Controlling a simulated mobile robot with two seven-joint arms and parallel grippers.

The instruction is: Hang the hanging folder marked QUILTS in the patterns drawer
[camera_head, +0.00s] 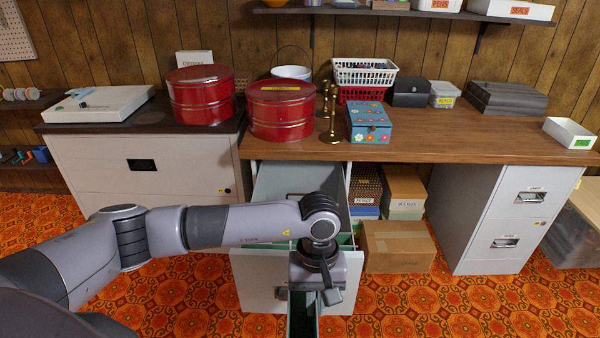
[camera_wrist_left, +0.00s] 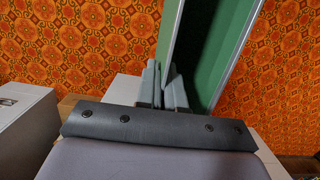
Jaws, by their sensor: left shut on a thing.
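A green hanging folder with pale grey edges (camera_head: 303,325) hangs below my left gripper (camera_head: 318,292), in front of the open drawer's front panel. Its green inside and a long rail also show in the left wrist view (camera_wrist_left: 210,50). The left fingers (camera_wrist_left: 162,88) are closed at the folder's near edge. No QUILTS mark is readable. The grey drawer (camera_head: 258,280) under the wooden counter is pulled out. My right gripper is not in view.
Cardboard boxes (camera_head: 398,247) stand on the floor right of the drawer. A grey two-drawer cabinet (camera_head: 480,230) stands farther right, shut. Red tins (camera_head: 281,108) and a floral box (camera_head: 369,124) sit on the counter (camera_head: 440,140). Orange patterned floor (camera_head: 450,315) is clear at front right.

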